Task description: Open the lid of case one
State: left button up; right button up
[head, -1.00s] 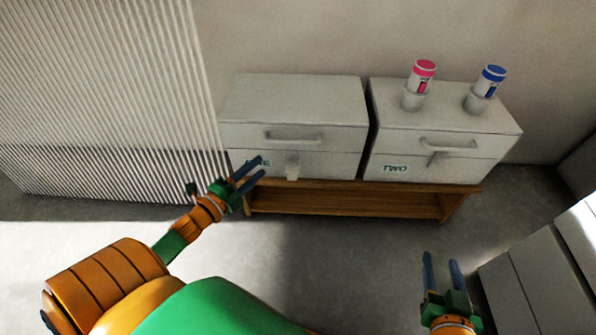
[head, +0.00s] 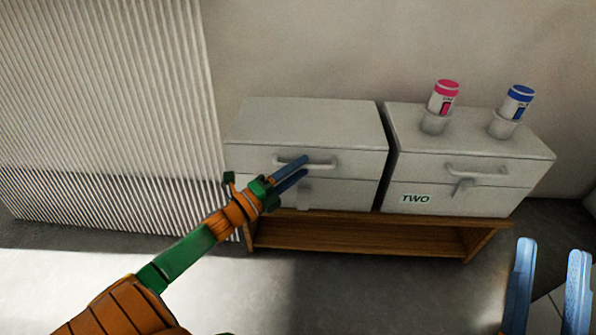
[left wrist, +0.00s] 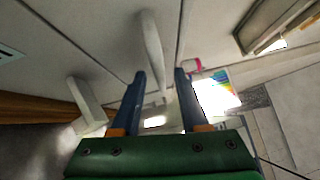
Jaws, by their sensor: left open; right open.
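Case one (head: 300,120) is a pale grey box with a closed lid, on the left of a low wooden bench. Its lid handle (head: 318,163) is a horizontal bar on the front, with a latch (head: 304,196) below it. In the left wrist view the handle (left wrist: 150,40) appears between and beyond the open fingers; contact cannot be told. The latch (left wrist: 87,103) is left of the fingers there. My right gripper (head: 553,246) is open and empty at lower right, away from the cases.
Case two (head: 455,135) stands right of case one with a narrow gap. On it are a pink-capped bottle (head: 443,97) and a blue-capped bottle (head: 516,102) in round holders. The bench (head: 370,235) carries both cases. A ribbed panel (head: 110,120) is at left.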

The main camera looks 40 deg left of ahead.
pick_arm(q)
grip_shut()
dwell(1.5)
